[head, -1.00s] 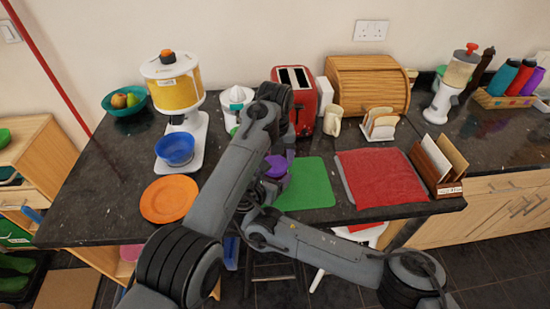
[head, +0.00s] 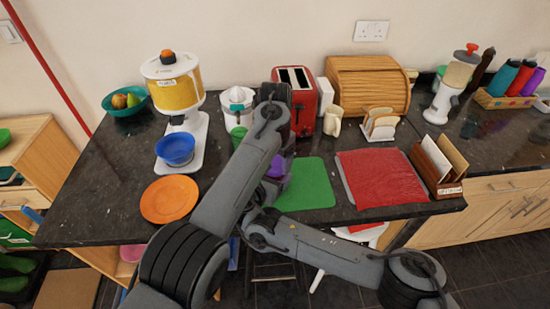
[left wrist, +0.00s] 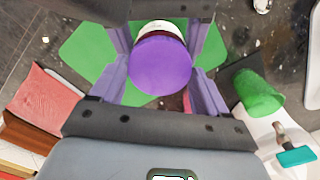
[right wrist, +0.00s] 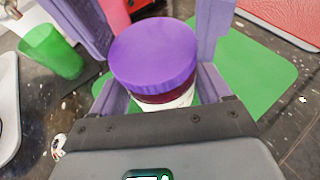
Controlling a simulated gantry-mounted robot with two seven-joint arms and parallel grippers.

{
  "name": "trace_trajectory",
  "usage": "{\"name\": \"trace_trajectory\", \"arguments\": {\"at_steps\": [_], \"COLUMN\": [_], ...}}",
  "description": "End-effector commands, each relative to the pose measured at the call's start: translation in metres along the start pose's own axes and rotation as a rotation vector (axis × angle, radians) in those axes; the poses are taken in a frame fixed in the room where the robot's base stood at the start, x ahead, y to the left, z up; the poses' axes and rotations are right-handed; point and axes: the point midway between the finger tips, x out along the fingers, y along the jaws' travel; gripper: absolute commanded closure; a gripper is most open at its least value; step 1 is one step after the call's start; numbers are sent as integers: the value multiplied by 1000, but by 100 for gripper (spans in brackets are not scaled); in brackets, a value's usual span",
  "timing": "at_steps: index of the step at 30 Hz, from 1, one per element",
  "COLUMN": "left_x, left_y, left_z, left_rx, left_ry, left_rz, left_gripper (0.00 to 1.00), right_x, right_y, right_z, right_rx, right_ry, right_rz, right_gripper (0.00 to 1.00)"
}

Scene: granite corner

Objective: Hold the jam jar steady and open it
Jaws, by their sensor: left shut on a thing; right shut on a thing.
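The jam jar has a wide purple lid (right wrist: 152,52), dark red jam and a white label (right wrist: 178,101). The lid sits on the jar, over the green mat (head: 318,186). In the left wrist view the lid top (left wrist: 160,67) faces the camera. My left gripper (head: 284,160) is shut on the lid. My right gripper (right wrist: 162,92) is shut on the jar body below the lid, its palm on the opposite side of the jar from my left palm. In the head view my arms hide most of the jar. I cannot tell whether the lid is loose.
A green cup (head: 238,136) stands left of the jar, near the white juicer (head: 238,99). The red toaster (head: 305,103) stands behind my left wrist. An orange plate (head: 169,199) lies left and a red cloth (head: 380,178) right. Dark counter between plate and mat is free.

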Motion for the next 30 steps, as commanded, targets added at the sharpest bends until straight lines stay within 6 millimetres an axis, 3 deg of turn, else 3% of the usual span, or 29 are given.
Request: {"name": "trace_trajectory", "arguments": {"at_steps": [9,30], "left_x": [-1,-1], "left_y": [2,2], "left_z": [0,-1], "left_rx": [-786,-2256], "left_ry": [-4,-4], "left_rz": [2,0], "left_gripper": [61,61], "right_x": [1,1], "right_y": [0,0], "right_z": [0,0], "right_rx": [0,-1], "right_ry": [-1,-1], "right_rz": [0,0], "right_gripper": [100,100]}}
